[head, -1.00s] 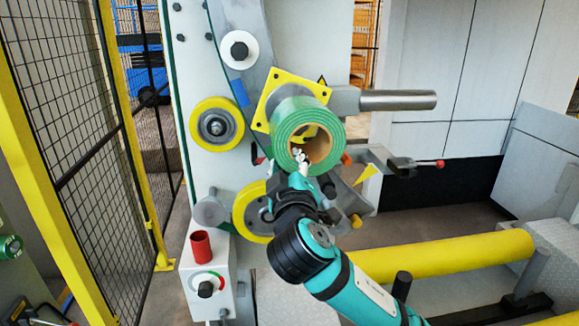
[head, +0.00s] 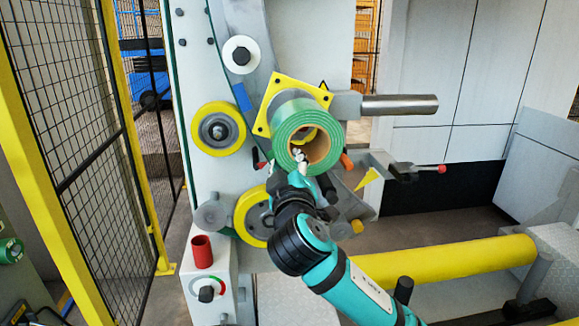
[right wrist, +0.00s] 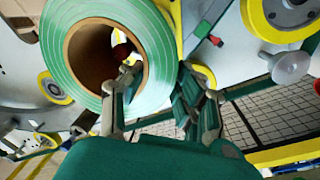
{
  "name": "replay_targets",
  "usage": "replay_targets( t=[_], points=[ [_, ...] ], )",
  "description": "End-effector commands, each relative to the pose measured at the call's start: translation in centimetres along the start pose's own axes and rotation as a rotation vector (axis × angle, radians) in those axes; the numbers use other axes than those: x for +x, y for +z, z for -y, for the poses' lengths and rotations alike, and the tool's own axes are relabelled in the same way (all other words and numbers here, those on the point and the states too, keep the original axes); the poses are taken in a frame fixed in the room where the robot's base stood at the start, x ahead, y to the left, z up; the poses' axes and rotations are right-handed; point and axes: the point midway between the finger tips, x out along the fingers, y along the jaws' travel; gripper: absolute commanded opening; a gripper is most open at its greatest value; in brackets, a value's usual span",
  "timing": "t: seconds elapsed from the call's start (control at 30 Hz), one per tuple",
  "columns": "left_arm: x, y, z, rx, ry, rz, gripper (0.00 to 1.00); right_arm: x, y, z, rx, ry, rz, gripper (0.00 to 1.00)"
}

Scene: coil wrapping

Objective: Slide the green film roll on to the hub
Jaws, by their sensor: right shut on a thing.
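The green film roll (head: 288,122) with a brown cardboard core is in the middle of the head view, its open end facing me. It is in front of the yellow square plate (head: 265,105) on the machine. The hub is largely hidden behind the roll; some yellow shows through the core. My right gripper (head: 302,165) is shut on the roll's wall at its lower front, one finger in the core and the other outside. The right wrist view also shows the roll (right wrist: 158,50) and this grip. I cannot tell whether the roll touches the plate. My left gripper is not in view.
Yellow rollers (head: 218,128) are left of and below the roll. A metal bar (head: 400,104) sticks out to the right. A lever with a red knob (head: 441,168) is lower right. A long yellow roller (head: 450,260) lies below. A mesh fence (head: 80,130) is at left.

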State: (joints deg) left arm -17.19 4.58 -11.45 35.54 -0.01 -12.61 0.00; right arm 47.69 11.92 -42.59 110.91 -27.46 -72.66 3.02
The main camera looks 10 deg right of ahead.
Motion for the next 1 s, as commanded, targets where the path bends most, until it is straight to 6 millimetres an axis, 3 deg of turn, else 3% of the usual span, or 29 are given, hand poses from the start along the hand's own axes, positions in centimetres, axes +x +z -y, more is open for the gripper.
replay_targets(
  t=[1.0],
  points=[
    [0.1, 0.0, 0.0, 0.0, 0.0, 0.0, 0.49, 2.2, -0.3, -0.1, 0.0, 0.007, -0.008, 0.0]
  ],
)
